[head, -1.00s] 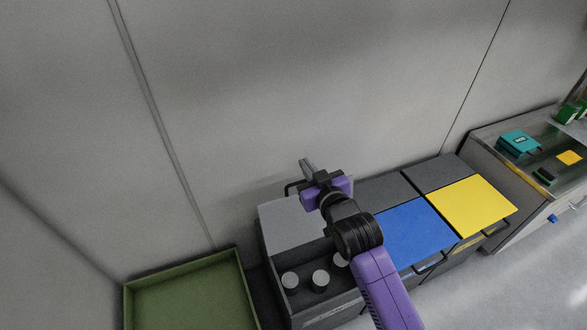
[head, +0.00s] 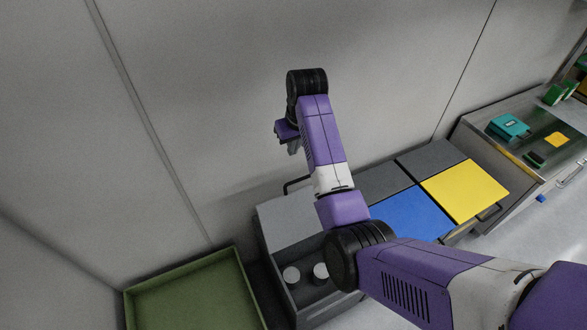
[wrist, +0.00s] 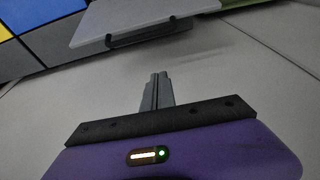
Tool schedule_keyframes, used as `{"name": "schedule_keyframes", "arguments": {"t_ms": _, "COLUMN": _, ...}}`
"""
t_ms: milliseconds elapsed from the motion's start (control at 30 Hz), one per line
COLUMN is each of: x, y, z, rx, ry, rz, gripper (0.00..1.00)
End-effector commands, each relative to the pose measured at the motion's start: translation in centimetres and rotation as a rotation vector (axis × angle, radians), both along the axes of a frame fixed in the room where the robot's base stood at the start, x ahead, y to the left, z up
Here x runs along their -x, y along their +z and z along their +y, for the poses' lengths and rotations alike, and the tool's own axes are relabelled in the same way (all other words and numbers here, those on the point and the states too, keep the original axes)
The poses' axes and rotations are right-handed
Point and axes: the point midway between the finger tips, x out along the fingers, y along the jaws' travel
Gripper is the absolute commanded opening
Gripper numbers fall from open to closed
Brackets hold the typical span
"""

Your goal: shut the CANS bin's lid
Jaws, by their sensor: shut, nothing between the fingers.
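The open bin (head: 316,309) stands left of the blue-lidded bin; its label cannot be read. Its light grey lid (head: 284,222) is raised at the back, with a dark bar handle (head: 291,185) on its upper edge. Whitish cylinders (head: 291,276) show inside the bin, partly hidden by my arm. My gripper (head: 295,150) is up near the wall, above the handle and apart from it, fingers shut and empty. In the wrist view the shut fingers (wrist: 157,80) point toward bare wall, with the lid (wrist: 115,20) and its handle (wrist: 150,37) beyond them.
The blue lid (head: 408,217) and yellow lid (head: 465,191) lie closed on the right. A green tray (head: 127,305) stands at left. A counter (head: 487,142) with a teal object (head: 508,126) is at far right. The wall is close behind the bins.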

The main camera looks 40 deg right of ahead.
Motion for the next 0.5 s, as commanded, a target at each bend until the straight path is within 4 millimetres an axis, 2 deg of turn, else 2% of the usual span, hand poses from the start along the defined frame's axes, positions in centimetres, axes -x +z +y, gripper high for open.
{"name": "schedule_keyframes", "arguments": {"t_ms": 167, "x": 0.0, "y": -1.4, "z": 0.1, "rx": -0.005, "ry": 0.007, "rz": 0.014, "gripper": 0.0}}
{"name": "schedule_keyframes", "arguments": {"t_ms": 500, "x": -1.4, "y": -6.9, "z": -0.4, "rx": -0.004, "ry": 0.005, "rz": 0.012, "gripper": 0.0}}
